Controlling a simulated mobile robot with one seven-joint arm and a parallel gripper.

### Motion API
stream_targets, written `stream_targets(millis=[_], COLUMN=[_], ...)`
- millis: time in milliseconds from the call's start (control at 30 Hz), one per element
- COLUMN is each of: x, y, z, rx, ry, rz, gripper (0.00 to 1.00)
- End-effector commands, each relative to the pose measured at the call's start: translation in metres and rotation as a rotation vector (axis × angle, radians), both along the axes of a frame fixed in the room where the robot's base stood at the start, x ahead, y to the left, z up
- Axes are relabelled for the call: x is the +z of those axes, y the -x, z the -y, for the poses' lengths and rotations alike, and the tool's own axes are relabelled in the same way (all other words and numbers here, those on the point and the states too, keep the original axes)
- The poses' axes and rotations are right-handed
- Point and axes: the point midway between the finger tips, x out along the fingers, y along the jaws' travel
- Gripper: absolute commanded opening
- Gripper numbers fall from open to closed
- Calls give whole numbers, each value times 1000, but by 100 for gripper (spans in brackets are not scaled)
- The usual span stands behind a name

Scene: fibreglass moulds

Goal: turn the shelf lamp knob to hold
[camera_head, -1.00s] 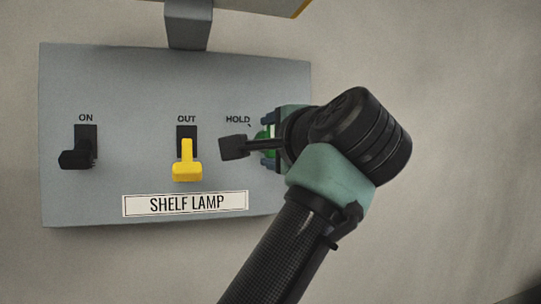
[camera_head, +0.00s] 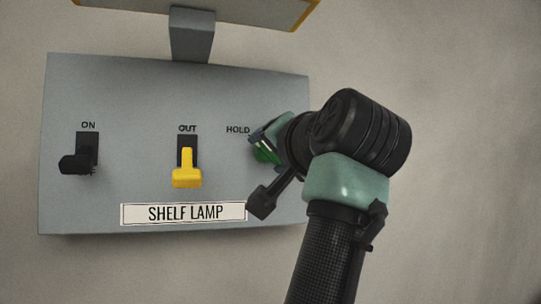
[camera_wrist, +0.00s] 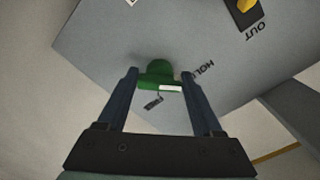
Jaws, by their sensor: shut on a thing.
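The shelf lamp panel (camera_head: 110,215) is a grey board with a "SHELF LAMP" label (camera_head: 185,213). The green knob (camera_head: 266,155) sits under the word "HOLD" at the panel's right, mostly hidden by my wrist in the head view. In the wrist view the green knob (camera_wrist: 160,74) lies between my two blue fingers, with a white mark on its bar and "HOLD" to its right. My gripper (camera_head: 258,144) is shut on the knob and tilted against the panel; it also shows in the wrist view (camera_wrist: 160,78).
A black switch (camera_head: 80,160) under "ON" and a yellow switch (camera_head: 187,170) under "OUT" stand out from the panel to the left of my gripper. A grey post (camera_head: 191,38) rises above the panel. Plain wall is free at the right.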

Motion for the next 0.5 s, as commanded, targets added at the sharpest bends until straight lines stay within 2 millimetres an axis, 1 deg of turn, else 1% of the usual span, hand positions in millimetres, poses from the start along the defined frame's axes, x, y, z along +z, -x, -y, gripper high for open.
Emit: stream_targets(millis=[33,500], x=[-3,-3], y=[-1,-1], z=[0,0], rx=[0,2], ry=[12,44], rz=[-2,8], gripper=[12,12])
